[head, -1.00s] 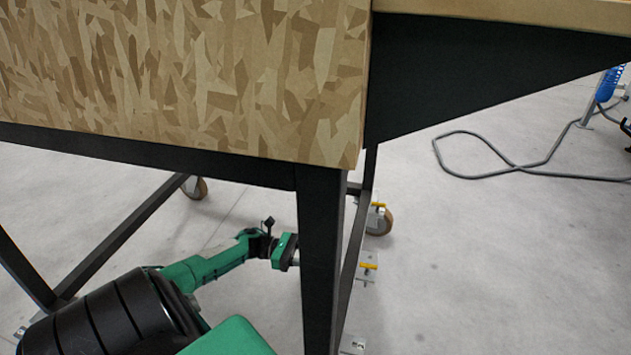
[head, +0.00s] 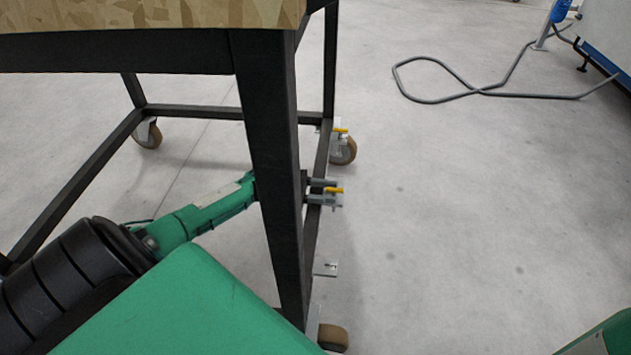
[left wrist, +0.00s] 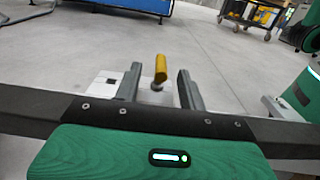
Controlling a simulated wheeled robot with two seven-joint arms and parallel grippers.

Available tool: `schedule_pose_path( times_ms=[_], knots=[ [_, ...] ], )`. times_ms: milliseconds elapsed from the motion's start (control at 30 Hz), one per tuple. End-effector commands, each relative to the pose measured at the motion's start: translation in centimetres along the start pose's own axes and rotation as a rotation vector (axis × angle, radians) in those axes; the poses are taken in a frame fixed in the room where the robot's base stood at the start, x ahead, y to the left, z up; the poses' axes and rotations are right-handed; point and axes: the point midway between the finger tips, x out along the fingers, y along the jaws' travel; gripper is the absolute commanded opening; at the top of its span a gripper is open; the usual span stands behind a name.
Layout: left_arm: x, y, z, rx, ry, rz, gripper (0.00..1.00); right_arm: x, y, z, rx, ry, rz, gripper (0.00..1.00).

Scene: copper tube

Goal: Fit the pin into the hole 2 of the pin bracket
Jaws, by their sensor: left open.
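A pin with a yellow handle (head: 333,190) stands at a light metal bracket (head: 336,203) on the table frame's lower rail. My left gripper (head: 325,191) reaches past the table leg; its two grey fingers lie either side of the pin, open. In the left wrist view the fingers (left wrist: 160,92) straddle the yellow handle (left wrist: 161,68) with gaps on both sides. The pin's lower end and its hole are hidden. A second yellow-handled pin (head: 340,130) is at a farther bracket. A nearer plate (head: 326,268) has no pin. My right gripper (left wrist: 275,107) shows partly at the right of the wrist view.
The black table leg (head: 270,150) hides part of my left arm. The lower rail (head: 312,222) runs beside the brackets, with caster wheels (head: 343,150) below. A grey cable (head: 440,100) lies on the floor. The floor to the right is mostly clear.

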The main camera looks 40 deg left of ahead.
Motion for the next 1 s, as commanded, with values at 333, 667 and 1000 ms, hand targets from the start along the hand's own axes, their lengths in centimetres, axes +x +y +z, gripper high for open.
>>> schedule_pose_path(
  times_ms=[333, 667, 1000],
  knots=[
    [0.1, 0.0, 0.0, 0.000, 0.000, 0.000, 0.25, 0.3, -0.1, -0.2, 0.001, 0.012, -0.006, 0.40],
    [0.1, 0.0, 0.1, 0.000, 0.000, 0.000, 0.00, 0.3, -0.1, -0.1, 0.002, 0.008, -0.004, 0.40],
    [0.1, 0.0, 1.4, -0.001, -0.001, 0.000, 0.00, 0.8, 0.1, 0.4, 0.000, -0.005, 0.002, 0.40]
  ],
)
